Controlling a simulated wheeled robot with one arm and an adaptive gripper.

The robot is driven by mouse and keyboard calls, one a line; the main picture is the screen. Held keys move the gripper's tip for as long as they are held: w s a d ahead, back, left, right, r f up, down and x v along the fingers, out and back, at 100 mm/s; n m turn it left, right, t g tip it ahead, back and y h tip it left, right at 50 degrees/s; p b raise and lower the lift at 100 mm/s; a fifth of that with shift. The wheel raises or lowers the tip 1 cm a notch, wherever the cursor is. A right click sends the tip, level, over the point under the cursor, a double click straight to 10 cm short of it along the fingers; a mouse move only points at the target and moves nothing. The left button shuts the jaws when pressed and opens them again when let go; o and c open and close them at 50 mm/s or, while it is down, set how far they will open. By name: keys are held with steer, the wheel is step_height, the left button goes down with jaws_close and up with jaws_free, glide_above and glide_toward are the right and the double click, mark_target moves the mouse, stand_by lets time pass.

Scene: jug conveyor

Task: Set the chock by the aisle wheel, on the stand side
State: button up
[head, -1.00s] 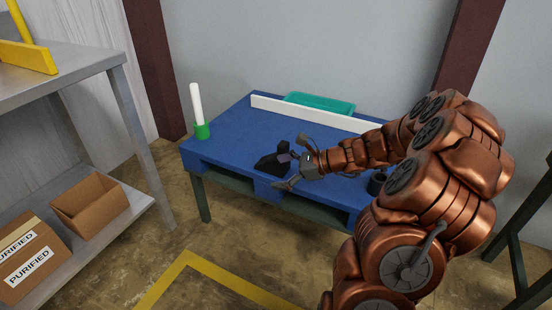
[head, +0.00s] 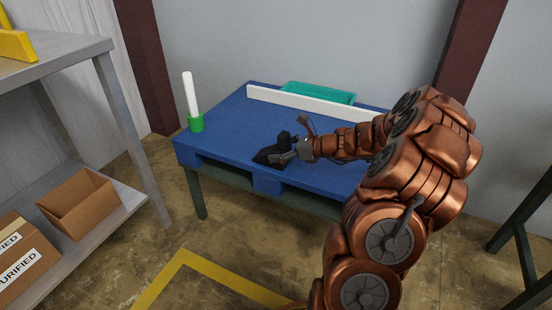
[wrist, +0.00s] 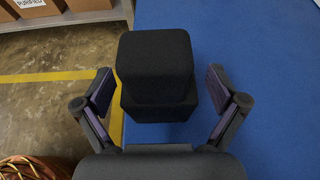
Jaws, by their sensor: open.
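A black stepped block, which looks like the chock (head: 266,156), rests near the front edge of the blue pallet-topped table (head: 232,125). In the wrist view the chock (wrist: 155,65) shows a raised block in front of a slightly wider lower part. My gripper (wrist: 160,88) is open, with one finger on each side of the chock and a gap on both sides. In the head view my gripper (head: 294,143) is at the chock's right end. I cannot make out any wheel in these views.
A white post in a green base (head: 195,123) stands at the table's left corner. A white rail (head: 300,104) and a teal tray (head: 318,93) are along the back. A grey shelf (head: 75,55) with cardboard boxes is at left. Yellow floor tape (head: 160,283) lies in front.

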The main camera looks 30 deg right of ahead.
steer(key=shift+w+a+f, duration=0.2)
steer(key=shift+w+a, duration=0.2)
steer(key=shift+w, duration=0.1)
steer(key=shift+c, duration=0.3)
steer(key=c, duration=1.4)
steer(key=shift+r, duration=0.1)
steer(key=shift+c, duration=0.2)
